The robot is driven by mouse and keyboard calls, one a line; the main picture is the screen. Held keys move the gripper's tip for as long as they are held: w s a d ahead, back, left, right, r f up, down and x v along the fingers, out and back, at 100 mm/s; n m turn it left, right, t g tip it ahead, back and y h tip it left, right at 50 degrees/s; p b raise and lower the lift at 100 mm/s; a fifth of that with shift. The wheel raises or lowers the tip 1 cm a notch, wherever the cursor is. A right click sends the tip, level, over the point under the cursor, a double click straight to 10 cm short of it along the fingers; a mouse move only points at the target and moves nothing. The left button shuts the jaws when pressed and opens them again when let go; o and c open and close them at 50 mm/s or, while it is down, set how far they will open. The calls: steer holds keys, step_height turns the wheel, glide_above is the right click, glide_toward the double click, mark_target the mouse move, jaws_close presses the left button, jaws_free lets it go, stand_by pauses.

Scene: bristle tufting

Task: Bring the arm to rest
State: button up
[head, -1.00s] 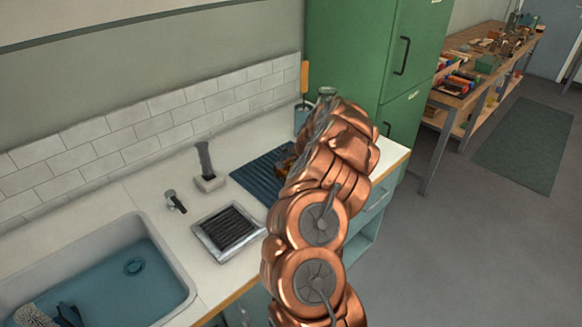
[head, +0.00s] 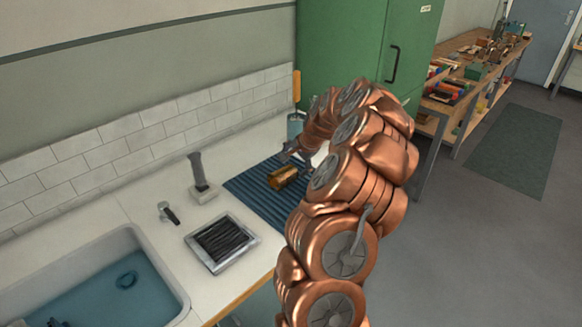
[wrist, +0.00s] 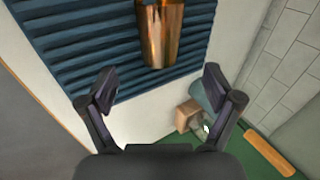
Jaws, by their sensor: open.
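My gripper (wrist: 158,90) is open and empty in the wrist view, its two dark fingers spread apart. A shiny copper-coloured cylinder (wrist: 160,32) lies beyond the fingertips on a blue ribbed mat (wrist: 60,45), apart from the gripper. In the head view the cylinder (head: 283,177) lies on the mat (head: 245,187), and my gripper (head: 292,152) is just above and behind it. My copper arm covers the right part of the counter there.
A metal tray of dark bristles (head: 222,243), a block with an upright grey handle (head: 199,178) and a small dark tool (head: 168,212) stand left of the mat. A sink (head: 90,285) is at lower left. A green cabinet (head: 345,45) stands behind.

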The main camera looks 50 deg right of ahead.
steer(key=shift+s+r, duration=0.25)
steer(key=shift+r, duration=0.15)
steer(key=shift+a, duration=0.1)
steer(key=w+a+r+n+y, duration=0.1)
steer(key=a+r+n, duration=0.2)
steer(key=a, duration=0.6)
steer(key=w+a+r+n+y, duration=0.1)
steer(key=a+r+n, duration=0.15)
steer(key=a, duration=0.55)
steer(key=s+a+r+n+g+y, duration=0.1)
steer(key=s+a+r+n, duration=0.15)
steer(key=a, duration=0.45)
steer(key=s+a+r+n+g, duration=0.15)
steer(key=s+a, duration=0.25)
steer(key=a, duration=0.4)
steer(key=s+a+n+g+h, duration=0.1)
steer(key=s+a+n, duration=0.3)
steer(key=s, duration=1)
steer(key=s+a+f+n+g+h, duration=0.1)
steer(key=s+a+n+g, duration=0.3)
steer(key=s, duration=1)
steer(key=a, duration=0.3)
steer(key=shift+f+n, duration=0.25)
steer(key=shift+n, duration=0.1)
steer(key=shift+s+a, duration=0.1)
